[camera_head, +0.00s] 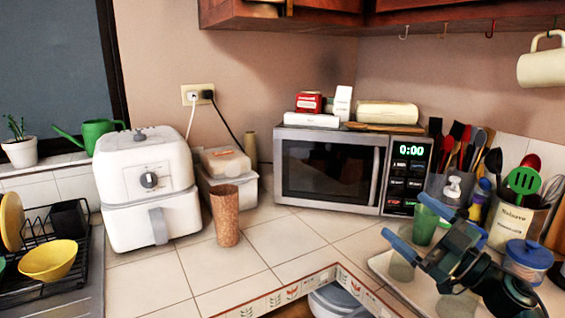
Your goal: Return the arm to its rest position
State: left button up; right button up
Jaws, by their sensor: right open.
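My right gripper (416,227) reaches in from the lower right over the counter corner. Its two blue fingers are spread apart and point to the upper left. A green cup (422,232) shows between and behind the fingers; I cannot tell how far apart they are in depth. The dark wrist and arm of my right arm cover the lower right of the view. My left gripper is not in view.
A pale tray (379,262) with glasses lies under my right gripper. The microwave (330,165), utensil holders and a blue-lidded jar (529,260) stand close by. A brown cup (225,216) and white air fryer (147,190) stand left. Tiles between them are clear.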

jog(key=s+a+f+m+h+p, duration=0.1)
jog(key=s+a+f+m+h, duration=0.25)
jog(key=f, duration=0.55)
jog(key=s+a+f+m+h, duration=0.2)
jog(key=s+f+m+h, duration=0.25)
jog(key=f, duration=0.45)
jog(key=s+a+f+g+h, duration=0.1)
jog(key=s+a+f+g, duration=0.2)
jog(key=s+f, duration=0.4)
jog(key=s+a+f+m+g+h+p, duration=0.1)
jog(key=s+a+f+g, duration=0.2)
jog(key=s+a+f, duration=0.2)
jog(key=s+f, duration=0.2)
jog(key=s, duration=0.2)
jog(key=shift+s+g, duration=0.2)
jog(key=shift+g, duration=0.1)
